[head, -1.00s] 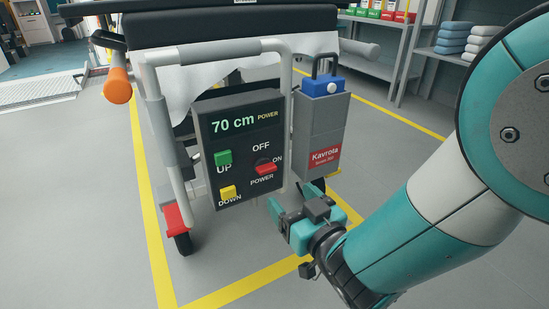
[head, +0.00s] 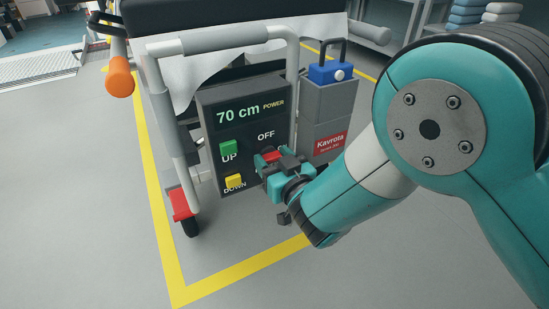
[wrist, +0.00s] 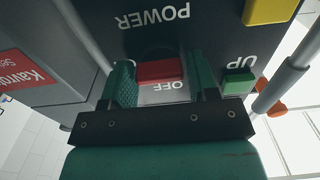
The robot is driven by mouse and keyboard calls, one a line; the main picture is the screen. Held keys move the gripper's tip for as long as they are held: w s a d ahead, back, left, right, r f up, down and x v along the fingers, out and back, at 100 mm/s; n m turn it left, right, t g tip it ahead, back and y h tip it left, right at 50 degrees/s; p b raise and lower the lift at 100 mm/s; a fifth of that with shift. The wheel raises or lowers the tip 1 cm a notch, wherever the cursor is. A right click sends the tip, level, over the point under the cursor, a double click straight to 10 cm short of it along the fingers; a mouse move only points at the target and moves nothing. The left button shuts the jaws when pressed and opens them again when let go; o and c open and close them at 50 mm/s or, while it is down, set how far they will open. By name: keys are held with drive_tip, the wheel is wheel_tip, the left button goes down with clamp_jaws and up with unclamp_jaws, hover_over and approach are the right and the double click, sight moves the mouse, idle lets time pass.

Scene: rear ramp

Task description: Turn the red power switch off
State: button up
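The red power switch (head: 272,156) sits on the dark control panel (head: 228,95), partly hidden by my gripper in the head view. In the wrist view, which shows the panel upside down, the red switch (wrist: 160,71) lies crosswise between my two green fingers. My gripper (head: 273,162) is at the panel. In the wrist view my gripper (wrist: 159,78) is open around the switch, with the left finger close to its end and a gap at the right. The OFF label (wrist: 171,86) is beside the switch; ON is mostly hidden. The display reads 70 cm.
A green UP button (head: 229,149) and a yellow DOWN button (head: 234,181) are left of my gripper. A grey Kavrota box (head: 325,115) with a blue top stands close on the right. A grey tube frame (head: 225,45) surrounds the panel. The floor in front is clear.

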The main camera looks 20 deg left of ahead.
drive_tip(key=c, duration=0.5)
drive_tip(key=n+p, duration=0.1)
drive_tip(key=n, duration=0.2)
drive_tip(key=shift+r, duration=0.1)
drive_tip(key=n+p, duration=0.2)
drive_tip(key=n, duration=0.2)
drive_tip(key=shift+s+a+n, duration=0.1)
drive_tip(key=shift+n, duration=0.2)
drive_tip(key=n+p, duration=0.2)
drive_tip(key=n, duration=0.3)
drive_tip(key=shift+n, duration=0.3)
drive_tip(key=n+p, duration=0.3)
drive_tip(key=n, duration=0.1)
drive_tip(key=shift+s+n, duration=0.15)
drive_tip(key=shift+n, duration=0.15)
